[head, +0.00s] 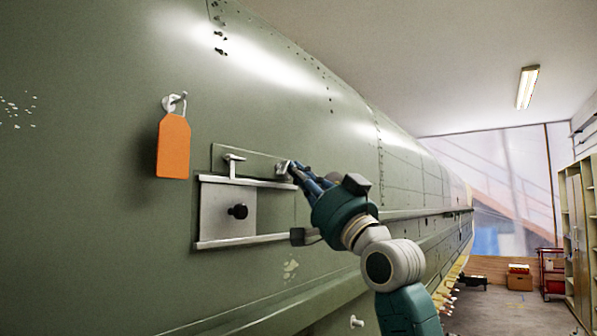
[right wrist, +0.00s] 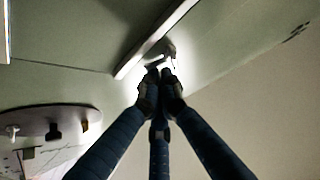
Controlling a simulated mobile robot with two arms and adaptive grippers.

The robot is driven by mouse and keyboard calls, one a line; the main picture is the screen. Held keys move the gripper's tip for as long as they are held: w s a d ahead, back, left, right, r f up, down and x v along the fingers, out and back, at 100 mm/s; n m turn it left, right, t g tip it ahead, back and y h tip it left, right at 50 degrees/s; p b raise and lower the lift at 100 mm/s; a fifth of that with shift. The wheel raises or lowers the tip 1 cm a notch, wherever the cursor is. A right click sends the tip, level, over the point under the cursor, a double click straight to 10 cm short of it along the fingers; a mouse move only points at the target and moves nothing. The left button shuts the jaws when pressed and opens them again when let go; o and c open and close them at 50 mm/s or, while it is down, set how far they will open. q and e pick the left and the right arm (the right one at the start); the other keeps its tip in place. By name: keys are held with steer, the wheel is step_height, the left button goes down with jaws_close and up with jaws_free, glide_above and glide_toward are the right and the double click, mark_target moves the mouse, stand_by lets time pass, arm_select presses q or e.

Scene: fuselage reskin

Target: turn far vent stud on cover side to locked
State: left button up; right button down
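The far vent stud (head: 282,170) is a small pale metal piece at the right end of a green strip above the cover on the fuselage side. My right gripper (head: 292,169) is at it, fingers drawn together. In the right wrist view the fingertips (right wrist: 160,78) meet at the brightly lit stud (right wrist: 168,50) and partly hide it; they appear closed on it, and its angle is hard to read. The near vent stud (head: 234,160), T-shaped, is at the strip's left. The cover (head: 222,212) is a grey plate with a black knob between two rails. My left gripper is not in view.
An orange tag (head: 173,147) hangs from a hook left of the cover. The green fuselage (head: 90,240) fills the left side. Shelving (head: 582,230) and a box (head: 519,281) stand far right. A pale rail (right wrist: 155,38) runs close to my fingertips.

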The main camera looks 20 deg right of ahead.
steer(key=m+h, duration=0.2)
steer(key=m, duration=0.1)
steer(key=shift+a+f, duration=0.2)
steer(key=shift+f, duration=0.1)
steer(key=shift+s+f+b, duration=0.15)
steer(key=shift+f+b, duration=0.05)
steer(key=shift+b, duration=0.35)
steer(key=shift+r, duration=0.1)
stand_by(1.1)
